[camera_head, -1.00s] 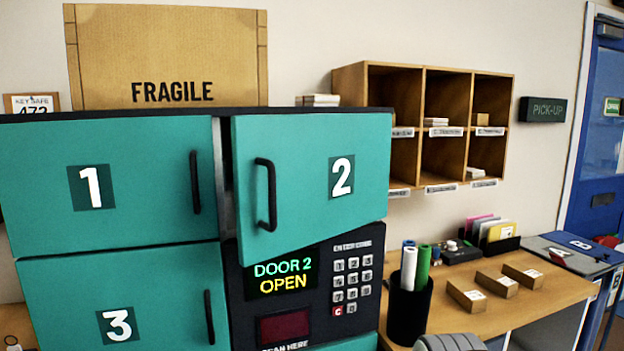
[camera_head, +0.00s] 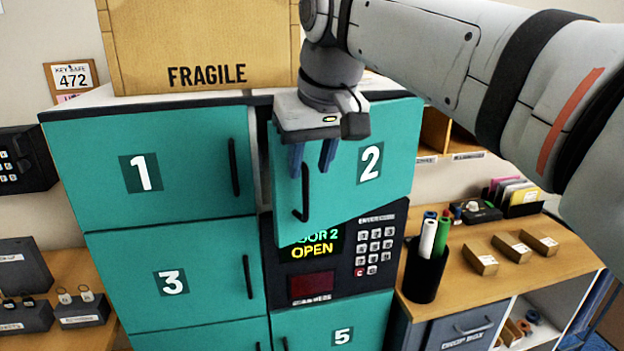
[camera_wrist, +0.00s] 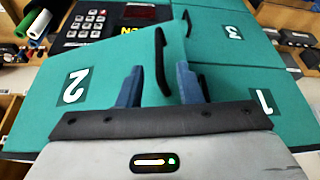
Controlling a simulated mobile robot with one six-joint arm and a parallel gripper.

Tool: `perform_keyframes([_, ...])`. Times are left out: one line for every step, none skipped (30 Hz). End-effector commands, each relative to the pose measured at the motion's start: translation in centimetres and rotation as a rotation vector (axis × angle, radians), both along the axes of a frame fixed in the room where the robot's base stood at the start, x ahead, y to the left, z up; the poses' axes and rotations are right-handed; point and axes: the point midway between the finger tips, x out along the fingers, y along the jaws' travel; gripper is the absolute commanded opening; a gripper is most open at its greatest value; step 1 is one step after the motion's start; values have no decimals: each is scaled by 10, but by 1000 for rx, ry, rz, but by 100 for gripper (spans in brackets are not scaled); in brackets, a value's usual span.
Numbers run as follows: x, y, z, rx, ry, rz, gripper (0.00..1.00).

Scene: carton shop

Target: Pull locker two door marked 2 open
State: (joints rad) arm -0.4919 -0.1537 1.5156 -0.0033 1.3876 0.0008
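The teal locker two door (camera_head: 345,185) carries a white 2 and stands slightly ajar, its left edge swung out from the locker block. Its black vertical handle (camera_head: 304,195) is near that left edge. My gripper (camera_head: 313,165) is in front of the top of the handle, fingers pointing down. In the wrist view, the door (camera_wrist: 105,90) fills the left and middle, and the handle (camera_wrist: 161,62) lies beyond and between the two blue fingers (camera_wrist: 158,90). The fingers are apart with a gap between them, and I see no grip on the handle.
The keypad panel (camera_head: 375,245) below reads DOOR 2 OPEN. Doors 1 (camera_head: 180,170), 3 (camera_head: 190,280) and 5 (camera_head: 350,325) are shut. A FRAGILE carton (camera_head: 205,40) stands on top. A side counter (camera_head: 465,295) holds a pen cup (camera_head: 425,275) and small boxes.

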Motion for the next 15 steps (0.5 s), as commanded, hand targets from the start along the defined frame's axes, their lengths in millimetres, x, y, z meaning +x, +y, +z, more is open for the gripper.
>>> perform_keyframes([2,1,-8,-1,3,0,33])
perform_keyframes([4,2,-13,-2,4,-1,33])
perform_keyframes([6,3,-19,-2,4,-1,33])
perform_keyframes([8,4,-23,-2,4,-1,33])
perform_keyframes([10,5,-28,-1,3,-1,33])
perform_keyframes([12,6,-34,-1,3,-1,33])
perform_keyframes([13,6,-38,-1,3,-1,33])
perform_keyframes([15,7,-42,-1,3,-1,33])
perform_keyframes([17,8,-47,-1,2,-1,33])
perform_keyframes([18,9,-50,-1,2,-1,33])
perform_keyframes([19,9,-53,-1,3,-1,33])
perform_keyframes([20,10,-56,-1,1,-1,33])
perform_keyframes([21,10,-58,-1,1,-1,33])
perform_keyframes([21,11,-59,-1,1,-1,33])
perform_keyframes([22,11,-61,-1,1,-1,33])
